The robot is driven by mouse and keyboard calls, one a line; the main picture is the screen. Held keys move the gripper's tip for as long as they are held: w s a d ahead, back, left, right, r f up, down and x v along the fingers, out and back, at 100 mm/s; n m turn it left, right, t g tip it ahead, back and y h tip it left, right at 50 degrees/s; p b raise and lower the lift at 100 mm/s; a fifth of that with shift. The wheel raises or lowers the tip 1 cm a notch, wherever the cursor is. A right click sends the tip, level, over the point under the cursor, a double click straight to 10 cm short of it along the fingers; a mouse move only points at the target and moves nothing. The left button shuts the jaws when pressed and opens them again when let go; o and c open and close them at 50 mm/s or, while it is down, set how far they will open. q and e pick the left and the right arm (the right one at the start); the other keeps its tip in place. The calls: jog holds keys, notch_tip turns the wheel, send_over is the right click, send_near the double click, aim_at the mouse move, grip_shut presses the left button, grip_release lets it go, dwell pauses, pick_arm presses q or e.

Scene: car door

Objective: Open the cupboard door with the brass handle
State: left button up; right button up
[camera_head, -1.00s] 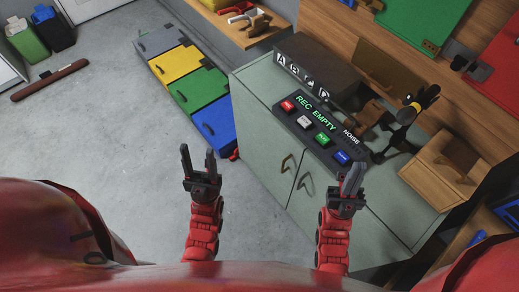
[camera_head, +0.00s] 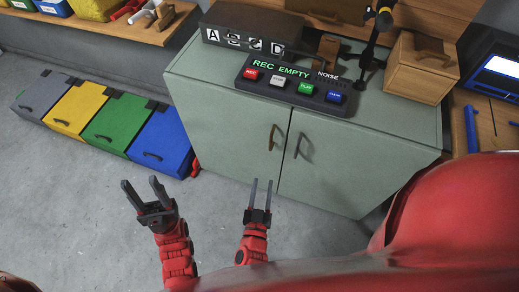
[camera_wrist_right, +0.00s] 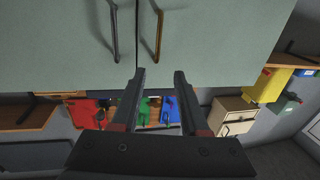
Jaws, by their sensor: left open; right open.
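The grey-green cupboard (camera_head: 220,135) has two shut doors. The left door carries the brass handle (camera_head: 272,138), and the right door carries a dark grey handle (camera_head: 298,145). In the right wrist view, the brass handle (camera_wrist_right: 159,30) is right of the grey handle (camera_wrist_right: 113,30), both above my fingers. My right gripper (camera_head: 259,197) is open and empty, in front of the left door and below the brass handle, apart from it. Its fingers also show in the right wrist view (camera_wrist_right: 160,78). My left gripper (camera_head: 140,187) is open and empty over the floor, further left.
On the cupboard top are a button panel (camera_head: 295,85), a dark lettered box (camera_head: 250,28) and a wooden box (camera_head: 420,68). Coloured bins, including a blue one (camera_head: 160,143), stand left of the cupboard. The floor (camera_head: 60,200) in front is clear.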

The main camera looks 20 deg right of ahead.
aim_at(271, 143)
jog(key=b+x, duration=0.6)
jog(key=x, duration=1)
jog(key=shift+d+f, duration=0.15)
jog(key=shift+d, duration=0.05)
jog(key=shift+w+d, duration=0.25)
jog(key=shift+w, duration=0.4)
grip_shut()
